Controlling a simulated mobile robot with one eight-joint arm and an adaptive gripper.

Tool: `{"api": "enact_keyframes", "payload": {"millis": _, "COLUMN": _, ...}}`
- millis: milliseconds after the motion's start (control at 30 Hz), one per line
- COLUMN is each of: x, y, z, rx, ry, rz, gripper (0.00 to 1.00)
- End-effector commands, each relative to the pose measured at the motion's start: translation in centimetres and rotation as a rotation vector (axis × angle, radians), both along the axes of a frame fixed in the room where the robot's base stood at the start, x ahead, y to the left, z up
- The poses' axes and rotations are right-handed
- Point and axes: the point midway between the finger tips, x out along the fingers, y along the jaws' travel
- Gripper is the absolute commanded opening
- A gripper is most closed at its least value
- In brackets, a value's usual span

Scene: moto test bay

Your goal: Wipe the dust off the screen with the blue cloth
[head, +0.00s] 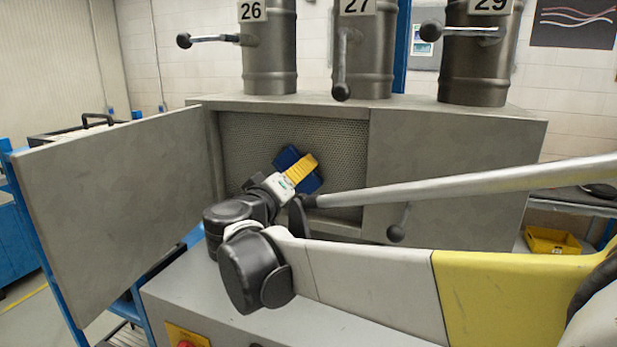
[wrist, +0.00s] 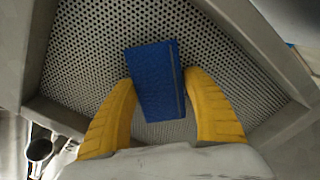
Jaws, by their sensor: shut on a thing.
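The blue cloth (head: 288,157) is a folded block in my gripper (head: 304,169), inside the open cabinet bay. In the wrist view the cloth (wrist: 157,82) sits between the two yellow fingers of my gripper (wrist: 159,92), which are shut on it. The screen (head: 245,145) is a perforated grey metal panel at the back of the bay. It fills the background in the wrist view (wrist: 90,55). The cloth is in front of the screen; I cannot tell whether it touches. No dust stands out clearly on the visible mesh. My gripper and the cloth hide the screen's middle.
The bay's door (head: 125,205) stands open at the left. A closed panel (head: 450,180) is at the right. A metal lever bar (head: 460,184) crosses in front of the bay. Numbered canisters with handles (head: 270,55) stand on top. The bay frame surrounds the screen closely.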

Motion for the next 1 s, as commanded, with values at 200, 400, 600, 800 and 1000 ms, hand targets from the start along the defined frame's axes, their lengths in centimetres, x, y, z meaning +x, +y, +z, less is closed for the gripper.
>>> {"api": "enact_keyframes", "payload": {"millis": 200, "x": 0.5, "y": 1.0, "z": 0.0, "rx": 0.0, "ry": 0.0, "rz": 0.0, "gripper": 0.35}}
{"api": "enact_keyframes", "payload": {"millis": 400, "x": 0.9, "y": 2.4, "z": 0.0, "rx": 0.0, "ry": 0.0, "rz": 0.001, "gripper": 0.35}}
{"api": "enact_keyframes", "payload": {"millis": 600, "x": 1.3, "y": 3.8, "z": 0.0, "rx": 0.0, "ry": -0.001, "rz": 0.001, "gripper": 0.35}}
{"api": "enact_keyframes", "payload": {"millis": 800, "x": 1.5, "y": 4.5, "z": 0.0, "rx": 0.0, "ry": 0.0, "rz": 0.0, "gripper": 0.35}}
{"api": "enact_keyframes", "payload": {"millis": 1000, "x": 2.1, "y": 6.3, "z": 0.0, "rx": 0.0, "ry": 0.0, "rz": 0.001, "gripper": 0.35}}
